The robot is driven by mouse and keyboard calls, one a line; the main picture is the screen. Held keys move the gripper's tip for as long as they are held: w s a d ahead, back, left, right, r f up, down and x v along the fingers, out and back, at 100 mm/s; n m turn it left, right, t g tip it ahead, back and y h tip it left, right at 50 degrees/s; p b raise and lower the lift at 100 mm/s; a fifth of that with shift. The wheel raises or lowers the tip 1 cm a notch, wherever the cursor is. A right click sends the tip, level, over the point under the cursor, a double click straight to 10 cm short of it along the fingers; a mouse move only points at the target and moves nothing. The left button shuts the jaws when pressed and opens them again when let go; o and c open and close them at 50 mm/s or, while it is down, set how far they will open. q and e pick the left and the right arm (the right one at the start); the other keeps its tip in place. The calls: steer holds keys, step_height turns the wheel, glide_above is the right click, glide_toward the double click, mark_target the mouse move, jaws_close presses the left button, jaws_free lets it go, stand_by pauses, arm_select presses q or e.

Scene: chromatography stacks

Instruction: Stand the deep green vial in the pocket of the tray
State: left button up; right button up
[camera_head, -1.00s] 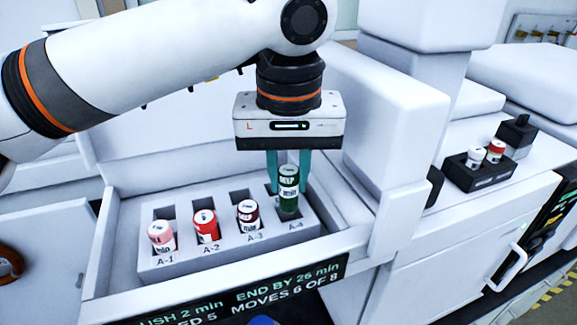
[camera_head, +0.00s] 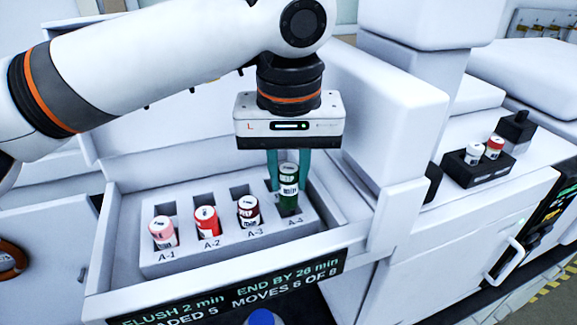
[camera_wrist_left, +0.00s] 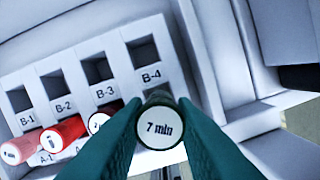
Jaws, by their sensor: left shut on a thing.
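The deep green vial (camera_head: 288,188) stands upright at the A-4 pocket of the white tray (camera_head: 180,262). Its lower end is hidden, so I cannot tell how deep it sits. My left gripper (camera_head: 289,170) points down from above with its teal fingers shut on the vial. In the left wrist view the vial's white cap (camera_wrist_left: 160,128) reads "7 min" between the two fingers. The right gripper does not show.
A pink vial (camera_head: 163,232), a red vial (camera_head: 207,222) and a dark red vial (camera_head: 249,212) stand in A-1, A-2 and A-3. The back-row B pockets look empty. A dark rack (camera_head: 480,172) with two vials stands at right.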

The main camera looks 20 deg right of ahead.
arm_select(q)
steer(key=shift+f+b, duration=0.5)
steer(key=shift+f, duration=0.7)
steer(key=shift+f, duration=0.15)
steer(key=shift+f, duration=0.45)
steer(key=o, duration=1.1)
steer(key=shift+c, duration=0.2)
steer(key=shift+o, duration=0.4)
steer(key=o, duration=0.3)
